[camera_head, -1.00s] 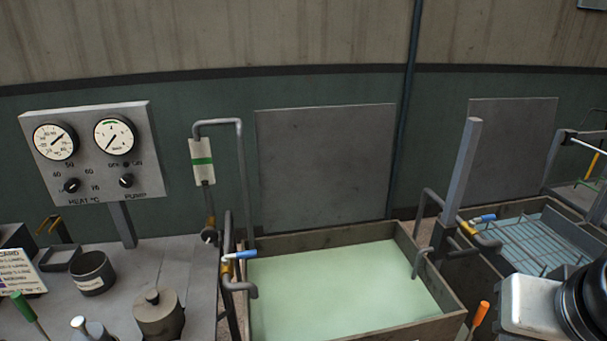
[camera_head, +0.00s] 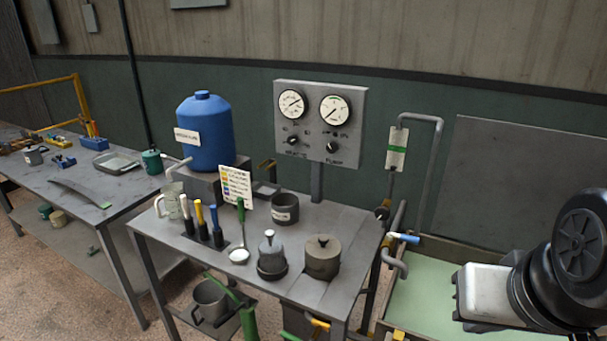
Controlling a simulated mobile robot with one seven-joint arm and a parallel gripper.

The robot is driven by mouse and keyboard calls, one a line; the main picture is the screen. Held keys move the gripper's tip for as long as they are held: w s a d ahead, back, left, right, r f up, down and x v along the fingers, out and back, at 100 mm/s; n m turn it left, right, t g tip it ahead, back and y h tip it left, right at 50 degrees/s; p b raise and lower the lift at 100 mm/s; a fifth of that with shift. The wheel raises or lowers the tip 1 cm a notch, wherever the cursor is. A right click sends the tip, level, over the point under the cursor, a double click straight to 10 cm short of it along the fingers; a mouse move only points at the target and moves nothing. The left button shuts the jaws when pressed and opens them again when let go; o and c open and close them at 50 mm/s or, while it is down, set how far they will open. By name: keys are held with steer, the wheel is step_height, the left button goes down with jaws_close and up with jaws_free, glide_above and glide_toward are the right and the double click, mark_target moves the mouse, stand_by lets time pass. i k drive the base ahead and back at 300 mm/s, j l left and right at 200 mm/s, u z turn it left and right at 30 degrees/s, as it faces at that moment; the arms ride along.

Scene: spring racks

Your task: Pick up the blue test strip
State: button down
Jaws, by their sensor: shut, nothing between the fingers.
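Several upright sticks stand in dark holders at the left of the grey bench: a white one (camera_head: 184,208), a yellow one (camera_head: 199,213) and a blue one (camera_head: 214,215). The blue one is slim and upright, the rightmost of the three. I cannot tell for certain that it is the test strip. A card with a colour chart (camera_head: 236,187) stands just behind and to the right. My gripper is not in view; only a white and black part of my arm shows at the lower right, far from the sticks.
On the bench (camera_head: 345,222) are a clear jug (camera_head: 172,200), a green-handled spoon (camera_head: 240,225), a dark cup (camera_head: 285,208) and lidded pots (camera_head: 322,257). A blue tank (camera_head: 204,135) stands behind. A tank of pale green liquid (camera_head: 428,295) is at right. A second table (camera_head: 90,185) is at far left.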

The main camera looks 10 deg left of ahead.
mark_target(214, 210)
steer(key=j+u, duration=0.2)
steer(key=u, duration=0.15)
steer(key=i+j+u, duration=0.1)
steer(key=j+u, duration=0.25)
steer(key=i+u, duration=0.1)
steer(key=u, duration=0.3)
steer(key=i+j, duration=0.1)
steer(key=j, duration=0.15)
steer(key=i+j+z, duration=0.1)
steer(key=j, duration=0.15)
steer(key=k+j+z, duration=0.1)
steer(key=j+z, duration=0.35)
steer(key=k+j+z, duration=0.15)
steer(key=j+z, duration=0.15)
steer(key=z, duration=0.2)
steer(key=k+j+z, duration=0.2)
steer(key=z, duration=0.25)
steer(key=i+j, duration=0.1)
steer(key=j, duration=0.25)
steer(key=i+j+u, duration=0.1)
steer(key=j, duration=0.2)
